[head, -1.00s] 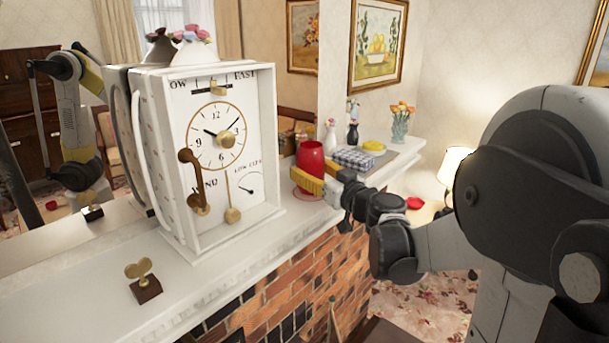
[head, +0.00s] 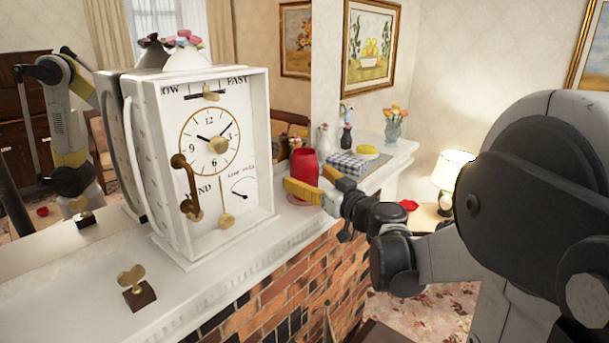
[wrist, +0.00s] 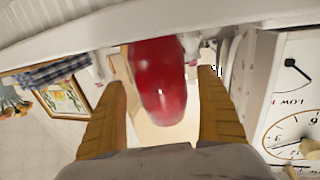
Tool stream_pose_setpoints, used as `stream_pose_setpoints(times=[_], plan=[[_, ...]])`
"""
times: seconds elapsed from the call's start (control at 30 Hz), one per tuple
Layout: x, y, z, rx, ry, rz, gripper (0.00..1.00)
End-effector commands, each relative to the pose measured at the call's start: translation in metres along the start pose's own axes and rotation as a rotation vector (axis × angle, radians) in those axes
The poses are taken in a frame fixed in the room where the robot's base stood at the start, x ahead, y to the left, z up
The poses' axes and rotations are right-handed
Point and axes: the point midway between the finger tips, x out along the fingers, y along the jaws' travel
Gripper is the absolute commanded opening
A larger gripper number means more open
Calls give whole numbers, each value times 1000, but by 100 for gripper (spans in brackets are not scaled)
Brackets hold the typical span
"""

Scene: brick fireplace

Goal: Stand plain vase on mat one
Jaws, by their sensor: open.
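A plain glossy red vase (head: 304,166) stands upright near the front of the white mantel, right of the large clock. In the wrist view the red vase (wrist: 160,85) lies between the two spread fingers of my gripper (wrist: 163,80), with gaps visible on both sides.
The white clock (head: 215,165) stands close on the left. A blue checked cloth item (head: 347,163), a yellow item (head: 367,153), a black vase (head: 346,138) and a flower vase (head: 393,128) stand behind on the right. A brass key on a block (head: 136,288) sits at front left.

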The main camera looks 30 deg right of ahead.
Motion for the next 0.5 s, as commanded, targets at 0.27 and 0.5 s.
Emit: stream_pose_setpoints(times=[0.27, 0.5], plan=[[-65, 1, -1, 0, 0, 4, 85], [-97, 0, -1, -1, 2, 4, 85]])
